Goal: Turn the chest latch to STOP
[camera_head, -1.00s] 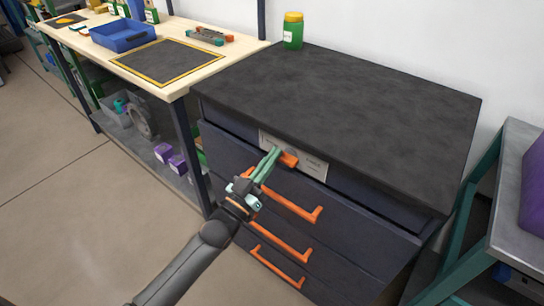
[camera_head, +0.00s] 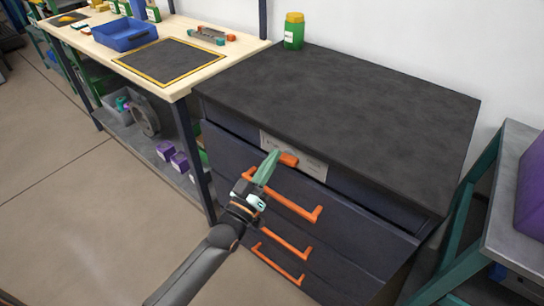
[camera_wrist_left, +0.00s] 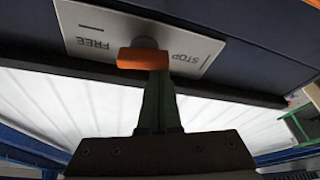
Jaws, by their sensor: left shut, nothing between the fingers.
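The chest latch (camera_head: 289,159) is a short orange handle on a pale plate (camera_head: 312,167) at the top front of the dark chest (camera_head: 340,100). In the left wrist view the orange handle (camera_wrist_left: 135,58) lies across below its round pivot. The plate (camera_wrist_left: 100,25) shows upside down, with FREE on the left and STOP on the right. My left gripper (camera_head: 273,156) is shut and empty, its green fingers right at the handle's left end. In the left wrist view the fingertips (camera_wrist_left: 158,74) meet the handle's lower right edge; I cannot tell whether they touch. My right gripper is out of view.
Orange drawer handles (camera_head: 285,237) stick out below the latch. A green jar (camera_head: 293,31) stands at the chest top's back. A wooden workbench (camera_head: 190,78) with a blue tray (camera_head: 124,34) is at left. A metal table (camera_head: 515,200) stands at right.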

